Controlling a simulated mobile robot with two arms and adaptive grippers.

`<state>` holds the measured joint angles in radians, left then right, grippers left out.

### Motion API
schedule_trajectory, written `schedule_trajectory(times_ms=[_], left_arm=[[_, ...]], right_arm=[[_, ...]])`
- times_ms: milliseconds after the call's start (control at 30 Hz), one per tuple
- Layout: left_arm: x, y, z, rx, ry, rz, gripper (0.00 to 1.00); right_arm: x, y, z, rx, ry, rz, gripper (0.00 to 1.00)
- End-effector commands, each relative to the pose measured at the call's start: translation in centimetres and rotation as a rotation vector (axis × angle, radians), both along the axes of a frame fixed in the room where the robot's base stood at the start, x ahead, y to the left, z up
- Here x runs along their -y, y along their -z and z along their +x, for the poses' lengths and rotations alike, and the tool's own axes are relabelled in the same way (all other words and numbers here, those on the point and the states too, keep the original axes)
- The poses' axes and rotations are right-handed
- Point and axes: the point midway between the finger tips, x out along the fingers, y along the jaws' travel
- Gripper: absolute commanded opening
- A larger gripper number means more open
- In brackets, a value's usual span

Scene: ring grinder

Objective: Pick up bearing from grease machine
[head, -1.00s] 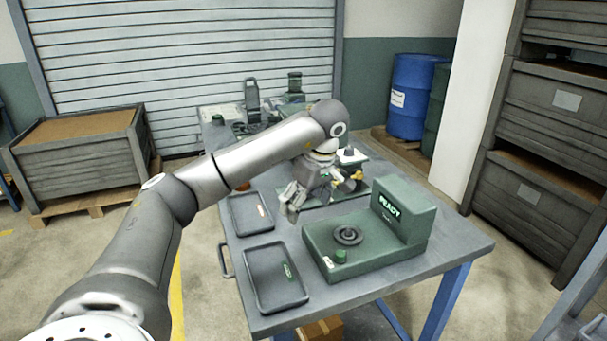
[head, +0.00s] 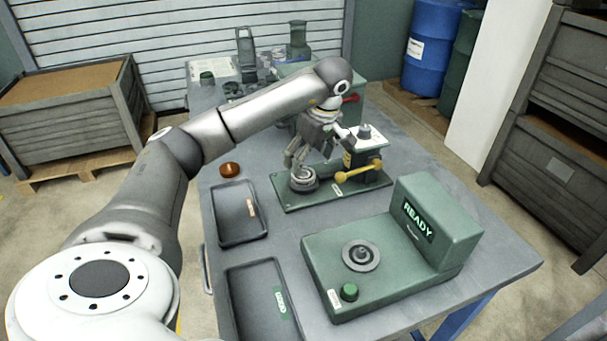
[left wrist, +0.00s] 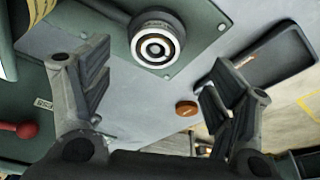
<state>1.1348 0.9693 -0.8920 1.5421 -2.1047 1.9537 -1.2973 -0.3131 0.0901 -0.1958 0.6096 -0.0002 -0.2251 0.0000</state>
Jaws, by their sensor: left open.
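The bearing (head: 304,182), a round metal piece with concentric rings, sits at the left end of a green-based machine (head: 335,192) with a yellow-knobbed lever, which I take to be the grease machine. In the left wrist view the bearing (left wrist: 155,45) shows face-on, near the top middle, on a grey round seat. My left gripper (head: 297,158) is just above the bearing in the head view. In the left wrist view its fingers (left wrist: 155,85) are spread wide with nothing between them, and the bearing lies beyond the gap. My right gripper is out of view.
A green READY machine (head: 390,255) stands at the front right of the table. Two dark trays (head: 238,238) lie along the left edge, with an orange-brown round piece (head: 230,169) behind them. A red lever (head: 350,98) and other equipment stand farther back.

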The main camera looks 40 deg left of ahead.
Motion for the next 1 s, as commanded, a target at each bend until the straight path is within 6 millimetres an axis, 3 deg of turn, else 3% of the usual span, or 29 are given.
schedule_trajectory(times_ms=[367,533,800,1000], left_arm=[[-1.4,3.5,0.3,-0.003,-0.001,-0.002,0.80],[-1.9,5.5,0.4,-0.001,-0.001,-0.001,0.80],[-2.0,5.8,0.5,0.003,0.001,0.000,0.80],[-2.0,5.8,0.5,0.002,0.001,0.000,0.54]], right_arm=[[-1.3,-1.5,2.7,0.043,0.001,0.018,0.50],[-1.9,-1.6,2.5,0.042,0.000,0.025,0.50],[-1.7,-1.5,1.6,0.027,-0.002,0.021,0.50],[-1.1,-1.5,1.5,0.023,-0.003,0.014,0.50]])
